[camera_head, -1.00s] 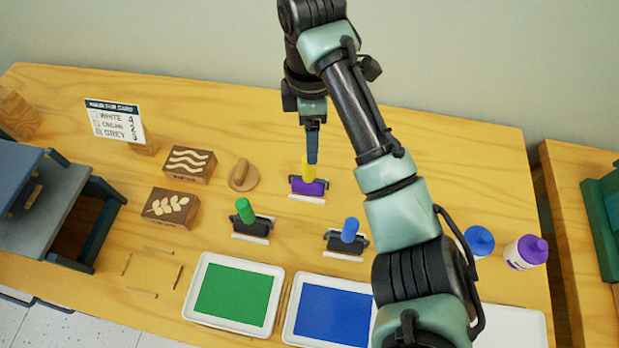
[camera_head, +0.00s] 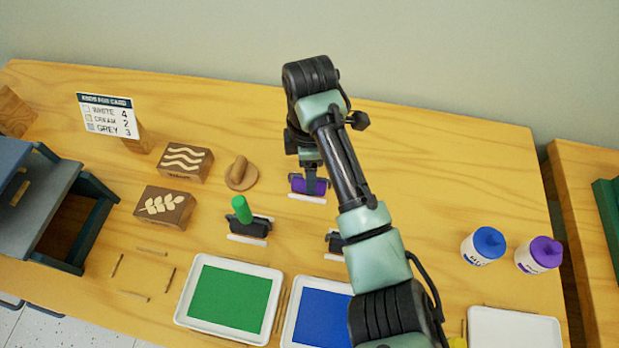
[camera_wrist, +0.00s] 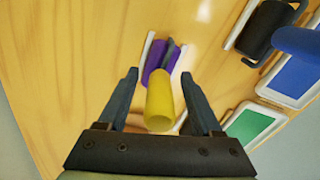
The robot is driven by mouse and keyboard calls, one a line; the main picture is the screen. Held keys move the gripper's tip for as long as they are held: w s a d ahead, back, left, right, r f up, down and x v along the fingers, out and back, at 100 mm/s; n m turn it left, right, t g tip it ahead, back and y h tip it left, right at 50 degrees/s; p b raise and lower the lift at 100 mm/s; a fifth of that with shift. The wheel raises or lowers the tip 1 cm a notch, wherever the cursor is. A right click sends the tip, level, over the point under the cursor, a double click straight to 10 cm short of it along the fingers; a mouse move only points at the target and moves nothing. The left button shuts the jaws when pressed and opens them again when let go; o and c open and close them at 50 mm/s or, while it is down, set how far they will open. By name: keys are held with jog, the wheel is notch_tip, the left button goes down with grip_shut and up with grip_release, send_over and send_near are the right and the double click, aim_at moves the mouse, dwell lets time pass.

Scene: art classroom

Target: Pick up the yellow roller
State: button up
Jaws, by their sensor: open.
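The yellow roller has a yellow handle (camera_wrist: 159,104) and a purple roller head (camera_wrist: 160,62). In the head view the purple head (camera_head: 308,185) shows on its white rest, while my gripper (camera_head: 311,178) hides the yellow handle. In the wrist view my gripper (camera_wrist: 160,75) is open, with one finger on each side of the handle. Gaps show between handle and fingers, so nothing is gripped. The handle points up towards the wrist camera.
A green-handled roller (camera_head: 242,210) stands to the front left. A blue-handled roller (camera_wrist: 298,42) is close by, mostly hidden by my arm in the head view. Green (camera_head: 232,298) and blue (camera_head: 319,318) paint trays lie in front. Two bottles (camera_head: 484,246) (camera_head: 539,254) stand right. The back right table is clear.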

grip_shut()
dwell(0.5)
